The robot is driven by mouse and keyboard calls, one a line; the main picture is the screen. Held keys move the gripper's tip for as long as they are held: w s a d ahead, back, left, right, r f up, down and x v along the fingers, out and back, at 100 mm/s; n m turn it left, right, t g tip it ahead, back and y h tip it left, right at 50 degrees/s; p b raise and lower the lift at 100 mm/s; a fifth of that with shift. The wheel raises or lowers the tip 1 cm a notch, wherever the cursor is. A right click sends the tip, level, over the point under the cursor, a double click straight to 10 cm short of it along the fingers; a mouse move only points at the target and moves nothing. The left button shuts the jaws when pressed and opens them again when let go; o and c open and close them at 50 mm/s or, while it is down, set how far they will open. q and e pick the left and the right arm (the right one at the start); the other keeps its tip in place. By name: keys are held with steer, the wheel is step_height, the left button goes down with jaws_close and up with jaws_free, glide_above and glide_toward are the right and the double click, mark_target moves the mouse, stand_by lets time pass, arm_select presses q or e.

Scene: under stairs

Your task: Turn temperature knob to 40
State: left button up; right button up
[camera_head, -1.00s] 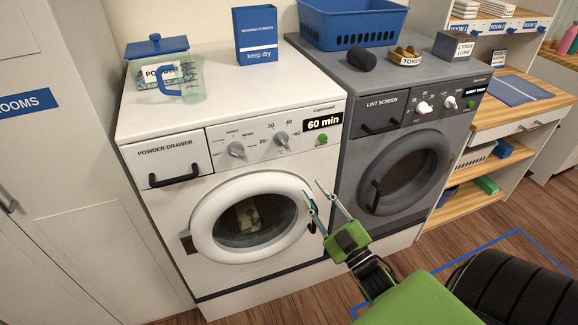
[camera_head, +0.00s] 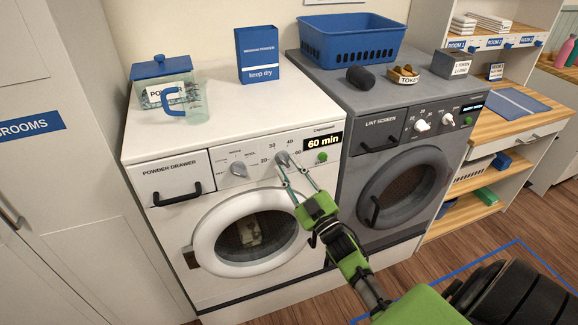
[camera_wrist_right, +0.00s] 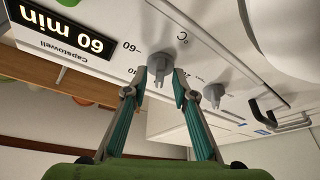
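The temperature knob (camera_head: 282,157) is the grey right-hand dial on the white washer (camera_head: 168,243), with 20, 30, 40 and 60 printed around it. It also shows in the right wrist view, upside down, as a grey knob (camera_wrist_right: 159,64) with a raised grip bar. My right gripper (camera_head: 284,178) is at the knob. In the wrist view its two green fingers (camera_wrist_right: 159,84) are apart, one on each side of the grip bar, with a gap between them; contact is not clear. The exact pointer setting is too small to read. My left gripper is not in view.
A second grey knob (camera_head: 238,169) sits left of the temperature knob. A lit "60 min" display (camera_head: 325,141) and a green button (camera_head: 322,157) are to its right. The powder drawer handle (camera_head: 177,197) sticks out at left. A grey dryer (camera_head: 400,183) stands beside the washer.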

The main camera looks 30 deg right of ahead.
steer(key=shift+w, duration=0.1)
jaws_close()
steer(key=shift+m, duration=0.5)
steer(key=m+h+b, duration=0.1)
steer(key=m+h, duration=0.1)
steer(key=m, duration=0.1)
steer(key=shift+a+f, duration=0.1)
steer(key=shift+a, duration=0.05)
steer(key=m+h, duration=0.2)
steer(key=m, duration=0.2)
steer(key=shift+a, duration=0.1)
steer(key=m+g+h, duration=0.1)
steer(key=m+h, duration=0.1)
steer(key=m, duration=0.2)
steer(key=m+h, duration=0.2)
steer(key=m, duration=0.3)
steer(key=shift+w+a+g, duration=0.1)
steer(key=shift+a+g, duration=0.1)
steer(key=shift+g, duration=0.2)
steer(key=shift+p, duration=0.3)
